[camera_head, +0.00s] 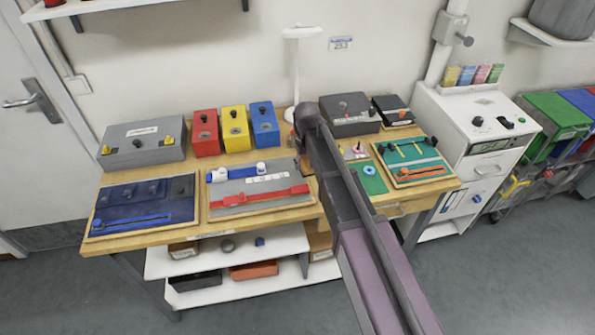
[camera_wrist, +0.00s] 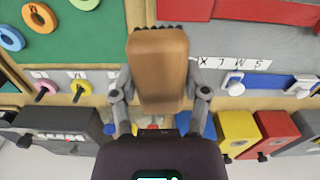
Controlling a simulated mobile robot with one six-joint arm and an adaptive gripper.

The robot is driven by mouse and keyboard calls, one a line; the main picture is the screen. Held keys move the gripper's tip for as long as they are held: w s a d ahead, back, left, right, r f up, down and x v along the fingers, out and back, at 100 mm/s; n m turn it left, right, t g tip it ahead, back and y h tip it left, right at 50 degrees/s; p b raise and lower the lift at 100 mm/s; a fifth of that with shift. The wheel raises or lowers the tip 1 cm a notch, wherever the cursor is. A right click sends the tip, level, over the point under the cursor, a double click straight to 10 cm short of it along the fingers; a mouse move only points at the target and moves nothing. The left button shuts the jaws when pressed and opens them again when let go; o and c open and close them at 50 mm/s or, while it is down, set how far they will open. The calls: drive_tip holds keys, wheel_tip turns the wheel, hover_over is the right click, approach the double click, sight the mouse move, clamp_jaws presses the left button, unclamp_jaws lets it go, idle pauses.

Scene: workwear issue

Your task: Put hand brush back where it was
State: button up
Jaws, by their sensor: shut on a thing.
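The hand brush (camera_wrist: 158,68) has a brown wooden back and dark bristles showing along its upper edge in the wrist view. My gripper (camera_wrist: 159,92) is shut on it, with a grey finger on each side. In the head view my arm hides most of the gripper and brush. A small brown part of the brush (camera_head: 304,164) shows just left of the arm, over the workbench (camera_head: 330,207). I cannot tell whether the brush touches the bench.
A grey tray with a red strap (camera_head: 225,202) lies left of the arm, and a green board (camera_head: 393,170) lies right. Red (camera_head: 205,135), yellow (camera_head: 236,130) and blue (camera_head: 265,127) boxes stand behind. A white stand (camera_head: 294,75) rises near the arm. The bench is crowded.

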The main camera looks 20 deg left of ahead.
drive_tip(key=shift+m, duration=0.4)
drive_tip(key=s, duration=0.3)
drive_tip(key=s+d+f+b, duration=0.1)
drive_tip(key=s, duration=0.2)
drive_tip(key=s+f, duration=0.1)
drive_tip(key=s, duration=0.1)
drive_tip(key=shift+s+d+b, duration=0.15)
drive_tip(key=shift+s+b, duration=0.2)
drive_tip(key=shift+s, duration=0.05)
drive_tip(key=shift+w, duration=0.1)
drive_tip(key=w+a, duration=0.2)
drive_tip(key=w, duration=0.2)
drive_tip(key=w+a+f+b, duration=0.1)
drive_tip(key=w+a, duration=0.1)
drive_tip(key=w, duration=0.3)
drive_tip(key=w+a, duration=0.2)
drive_tip(key=w, duration=0.2)
drive_tip(key=shift+w+f, duration=0.15)
drive_tip(key=shift+f, duration=0.1)
drive_tip(key=shift+w+a, duration=0.3)
drive_tip(key=shift+w, duration=0.2)
drive_tip(key=shift+w+f+b, duration=0.15)
drive_tip(key=shift+f+b, duration=0.2)
drive_tip(key=shift+b, duration=0.2)
drive_tip(key=shift+f+b, duration=1.45)
drive_tip(key=shift+f, duration=0.15)
